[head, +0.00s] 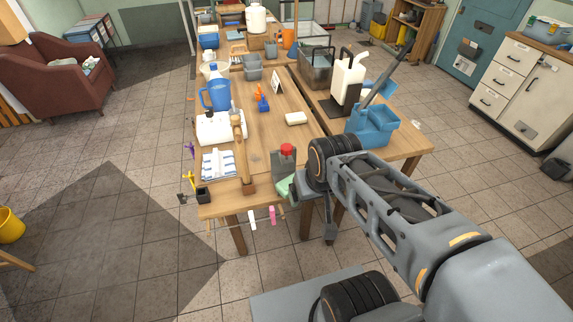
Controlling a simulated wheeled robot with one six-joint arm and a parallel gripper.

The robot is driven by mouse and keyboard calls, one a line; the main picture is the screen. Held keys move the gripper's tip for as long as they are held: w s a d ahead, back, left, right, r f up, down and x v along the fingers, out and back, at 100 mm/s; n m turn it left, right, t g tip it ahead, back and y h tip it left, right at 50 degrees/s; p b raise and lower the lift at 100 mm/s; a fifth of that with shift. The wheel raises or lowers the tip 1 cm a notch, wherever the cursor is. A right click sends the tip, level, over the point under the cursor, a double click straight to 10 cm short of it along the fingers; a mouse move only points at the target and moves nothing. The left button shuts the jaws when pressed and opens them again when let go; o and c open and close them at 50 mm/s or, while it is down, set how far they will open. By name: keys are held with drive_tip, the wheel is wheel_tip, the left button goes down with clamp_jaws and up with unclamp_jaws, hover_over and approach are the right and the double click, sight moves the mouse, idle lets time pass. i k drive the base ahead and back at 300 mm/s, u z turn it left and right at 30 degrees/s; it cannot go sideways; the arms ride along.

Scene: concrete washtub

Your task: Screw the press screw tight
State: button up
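I cannot clearly make out a press screw in the head view. An upright wooden piece (239,145) with a darker brown block at its foot stands at the near end of the wooden table (262,133); I cannot tell whether a screw belongs to it. A red round cap (287,149) tops a grey body to its right. My arm reaches in from the lower right, and its wrist is beside that grey body at the table's near right corner.
A blue jug (215,94), a folded striped cloth (218,163) and a pale block (296,118) lie on the table. Blue containers (372,124) and a white bottle (347,78) stand on the right. Pegs hang at the near edge. The tiled floor at left is mostly clear.

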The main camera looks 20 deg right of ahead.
sight(286, 149)
drive_tip(key=u, duration=1.85)
drive_tip(key=k, duration=0.8)
drive_tip(key=z, duration=1.3)
drive_tip(key=i, duration=0.5)
drive_tip(key=u, duration=0.05)
